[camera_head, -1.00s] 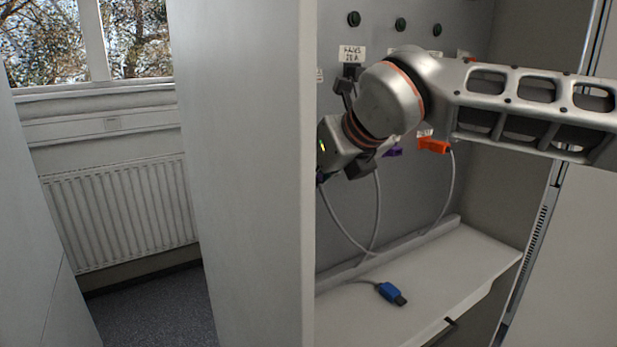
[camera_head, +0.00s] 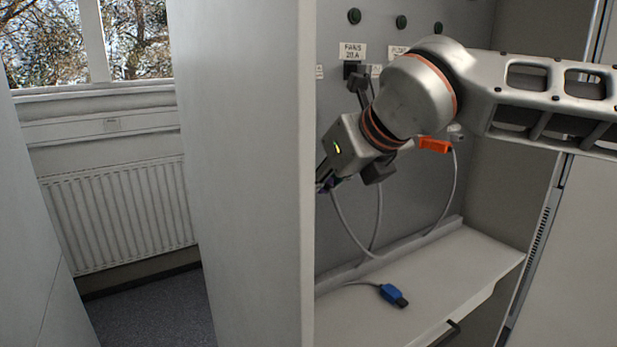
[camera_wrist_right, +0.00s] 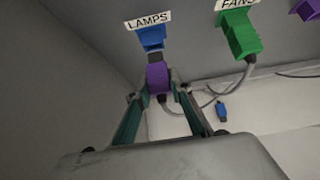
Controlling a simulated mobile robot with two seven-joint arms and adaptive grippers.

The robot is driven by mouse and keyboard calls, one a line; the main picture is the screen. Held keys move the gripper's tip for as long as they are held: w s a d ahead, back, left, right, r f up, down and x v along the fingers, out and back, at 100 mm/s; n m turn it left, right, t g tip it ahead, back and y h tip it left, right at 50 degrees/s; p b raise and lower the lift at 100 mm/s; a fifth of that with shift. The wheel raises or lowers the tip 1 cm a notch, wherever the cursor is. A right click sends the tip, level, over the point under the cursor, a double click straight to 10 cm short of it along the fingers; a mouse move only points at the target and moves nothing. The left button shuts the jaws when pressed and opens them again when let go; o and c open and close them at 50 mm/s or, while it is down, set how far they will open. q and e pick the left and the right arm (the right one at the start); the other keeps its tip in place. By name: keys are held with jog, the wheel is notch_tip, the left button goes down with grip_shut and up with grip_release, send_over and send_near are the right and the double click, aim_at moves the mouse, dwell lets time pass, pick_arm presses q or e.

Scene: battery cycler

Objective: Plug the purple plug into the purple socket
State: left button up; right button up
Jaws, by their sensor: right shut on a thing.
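The purple plug (camera_wrist_right: 158,78) is between the fingertips of my right gripper (camera_wrist_right: 160,88) in the right wrist view, its front end pointing up at the blue socket (camera_wrist_right: 150,39) under the LAMPS label. I cannot tell whether plug and socket touch. A purple part (camera_wrist_right: 307,9), likely the purple socket, is cut off at the top right corner, beyond the green plug. In the head view my right gripper (camera_head: 324,178) is at the cabinet's left wall, partly hidden by it. My arm covers the panel's middle there. My left gripper is not in view.
A green plug (camera_wrist_right: 238,35) sits under the FANS label. An orange plug (camera_head: 435,145) is on the panel, right of my wrist. A blue plug (camera_head: 393,295) lies on the white shelf (camera_head: 470,260) with its cable. The cabinet's left wall (camera_head: 270,180) stands close to my gripper.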

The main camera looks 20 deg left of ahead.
jog(key=shift+s+d+b, duration=0.3)
jog(key=shift+s+d, duration=0.45)
jog(key=shift+d, duration=0.25)
dwell(0.3)
